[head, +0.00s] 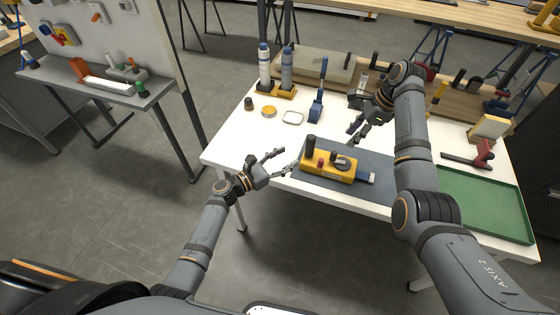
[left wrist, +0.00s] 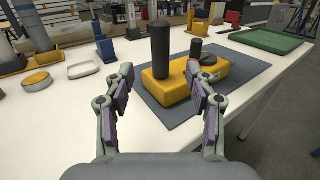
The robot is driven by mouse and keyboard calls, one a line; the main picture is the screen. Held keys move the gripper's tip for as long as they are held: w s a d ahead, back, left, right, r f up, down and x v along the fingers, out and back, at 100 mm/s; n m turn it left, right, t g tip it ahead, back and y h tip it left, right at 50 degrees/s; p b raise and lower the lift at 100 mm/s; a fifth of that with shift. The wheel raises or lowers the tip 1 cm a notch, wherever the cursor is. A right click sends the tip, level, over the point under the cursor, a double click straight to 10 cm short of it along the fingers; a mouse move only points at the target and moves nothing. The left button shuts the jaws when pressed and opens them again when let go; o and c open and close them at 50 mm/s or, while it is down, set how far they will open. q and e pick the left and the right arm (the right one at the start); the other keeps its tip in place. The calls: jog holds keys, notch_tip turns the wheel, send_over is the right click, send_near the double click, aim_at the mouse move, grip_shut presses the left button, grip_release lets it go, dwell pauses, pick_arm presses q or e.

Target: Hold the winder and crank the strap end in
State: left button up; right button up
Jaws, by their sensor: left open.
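The winder (head: 328,167) is a yellow block on a grey mat (head: 375,165), with a tall black post at its left end, a small red knob and a dark round part with a black knob. A blue and pale strap end (head: 366,178) sticks out at its right. My left gripper (head: 287,162) is open and empty, just left of the winder and apart from it. In the left wrist view the winder's yellow body (left wrist: 172,92) and black post show ahead between the fingers. My right gripper (head: 358,130) is above the table behind the winder; its jaw opening is unclear.
Two bottles in a yellow stand (head: 275,91), a yellow round tin (head: 268,112), a pale dish (head: 293,118) and a blue upright tool (head: 317,103) stand behind left. A green tray (head: 485,205) and a red tool (head: 482,154) lie right. The white table's front left is clear.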

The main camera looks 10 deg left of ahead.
aim_at(307, 146)
pick_arm(q)
jog(key=x, duration=0.8)
jog(key=shift+w+d, duration=0.25)
jog(key=shift+d, duration=0.05)
jog(key=shift+c, duration=0.4)
grip_shut()
pick_arm(e)
jog(key=shift+o, duration=0.8)
